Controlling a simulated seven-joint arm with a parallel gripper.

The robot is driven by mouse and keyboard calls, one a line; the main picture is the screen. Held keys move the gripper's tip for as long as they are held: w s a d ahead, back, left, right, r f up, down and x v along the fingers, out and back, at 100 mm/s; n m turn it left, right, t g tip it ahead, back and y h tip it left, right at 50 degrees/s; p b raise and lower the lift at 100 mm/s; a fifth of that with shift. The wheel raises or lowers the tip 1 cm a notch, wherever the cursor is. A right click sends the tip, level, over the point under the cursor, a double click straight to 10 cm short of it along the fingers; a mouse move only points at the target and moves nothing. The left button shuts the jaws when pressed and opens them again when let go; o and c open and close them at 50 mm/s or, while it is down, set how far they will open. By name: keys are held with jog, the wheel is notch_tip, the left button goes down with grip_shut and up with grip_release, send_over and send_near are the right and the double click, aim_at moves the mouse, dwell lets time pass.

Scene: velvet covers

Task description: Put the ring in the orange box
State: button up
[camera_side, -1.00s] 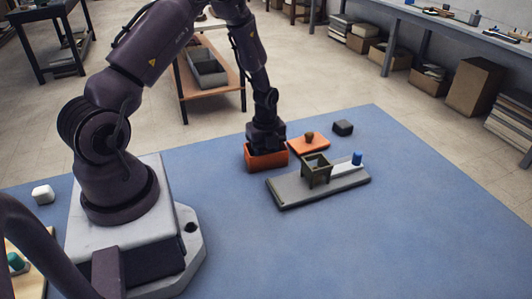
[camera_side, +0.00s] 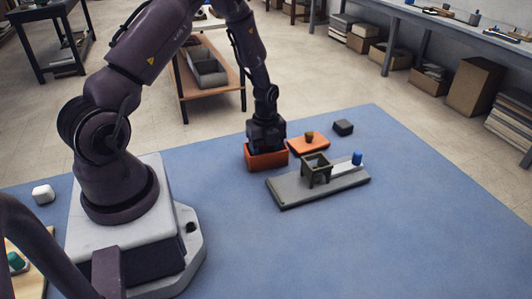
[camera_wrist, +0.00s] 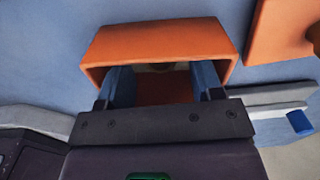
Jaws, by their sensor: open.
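The orange box (camera_side: 268,161) stands on the blue mat, and my gripper (camera_side: 266,146) is directly over it, low at its open top. In the wrist view the orange box (camera_wrist: 160,40) shows its wall and part of its floor. My gripper (camera_wrist: 163,70) is open there, its two blue fingers apart and reaching into the box. A small pale, rounded thing (camera_wrist: 160,67) shows between the fingertips against the box's far inner wall. It may be the ring, but most of it is hidden. I see no ring elsewhere.
Right of the box are an orange slab (camera_side: 300,148) with a brown knob, a dark block (camera_side: 343,128), and a grey board (camera_side: 290,196) bearing a small green stand (camera_side: 316,169) and a blue cylinder (camera_side: 357,158). The mat's front right is clear.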

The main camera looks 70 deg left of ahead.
jog(key=d+r+n+t, duration=0.1)
jog(key=d+r+n, duration=0.15)
jog(key=r, duration=0.75)
jog(key=d+r+n, duration=0.2)
jog(key=d+r, duration=0.1)
jog(key=r, duration=0.7)
jog(key=s+d+r+n+t, duration=0.4)
jog(key=s+d+r+n, duration=0.8)
jog(key=s+r+n, duration=0.1)
jog(key=shift+s+d+t, duration=0.3)
jog(key=shift+s+d, duration=0.1)
jog(key=shift+s, duration=0.3)
